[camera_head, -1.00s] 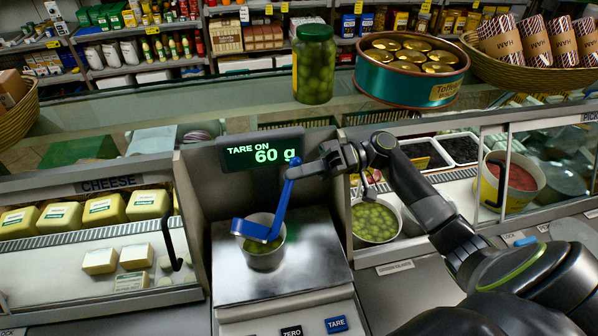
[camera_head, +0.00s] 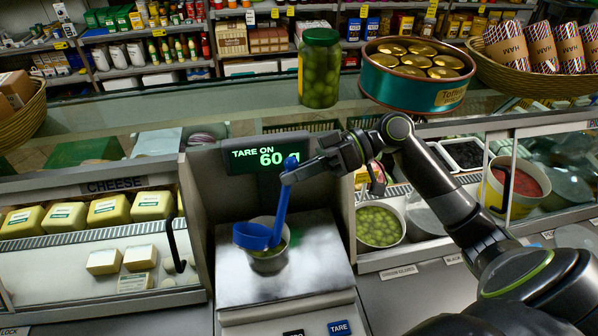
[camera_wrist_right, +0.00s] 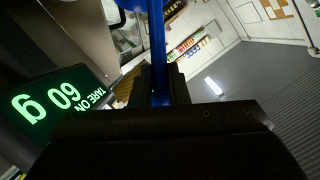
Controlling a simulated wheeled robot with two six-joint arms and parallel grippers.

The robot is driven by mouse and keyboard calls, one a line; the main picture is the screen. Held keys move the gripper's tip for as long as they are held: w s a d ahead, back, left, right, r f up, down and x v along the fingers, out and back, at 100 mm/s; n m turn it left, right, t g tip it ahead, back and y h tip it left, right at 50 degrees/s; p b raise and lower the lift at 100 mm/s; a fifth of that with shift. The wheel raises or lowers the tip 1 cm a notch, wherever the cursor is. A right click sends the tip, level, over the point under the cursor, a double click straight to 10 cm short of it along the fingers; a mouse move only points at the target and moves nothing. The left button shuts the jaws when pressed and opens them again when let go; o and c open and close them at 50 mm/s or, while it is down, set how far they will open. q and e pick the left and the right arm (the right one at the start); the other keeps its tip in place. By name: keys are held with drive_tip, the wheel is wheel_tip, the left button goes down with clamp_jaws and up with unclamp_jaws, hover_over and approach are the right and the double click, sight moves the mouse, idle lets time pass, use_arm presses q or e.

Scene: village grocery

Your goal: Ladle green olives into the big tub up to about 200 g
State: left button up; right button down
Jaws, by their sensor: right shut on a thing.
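My right gripper (camera_head: 288,177) is shut on the upper end of the blue ladle (camera_head: 279,212). The ladle's bowl is over the near-left part of the tub (camera_head: 270,262); whether it touches the rim I cannot tell, nor what is in the bowl. The tub stands on the scale's metal plate (camera_head: 318,265) with some green in it. Green olives fill a round container (camera_head: 378,226) in the counter to the right. The blue handle also crosses the right wrist view (camera_wrist_right: 158,50). My left gripper is out of view.
A glass jar of olives (camera_head: 319,75) and a teal tin of gold-lidded cans (camera_head: 417,82) stand on the glass ledge behind. Cheese blocks (camera_head: 108,210) lie left. A red-filled tub (camera_head: 515,185) sits right. TARE (camera_head: 339,328) is at the scale's front.

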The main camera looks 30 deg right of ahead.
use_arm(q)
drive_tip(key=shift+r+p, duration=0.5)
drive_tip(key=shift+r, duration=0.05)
use_arm(e)
drive_tip(key=s+a+r+n+t+h, duration=0.2)
drive_tip(key=s+a+r+n+h, duration=0.1)
drive_tip(key=s+a+n+h, duration=0.1)
drive_tip(key=shift+s+a+r+h, duration=0.2)
drive_tip(key=shift+s+a+h, duration=0.1)
drive_tip(key=shift+s+a, duration=0.55)
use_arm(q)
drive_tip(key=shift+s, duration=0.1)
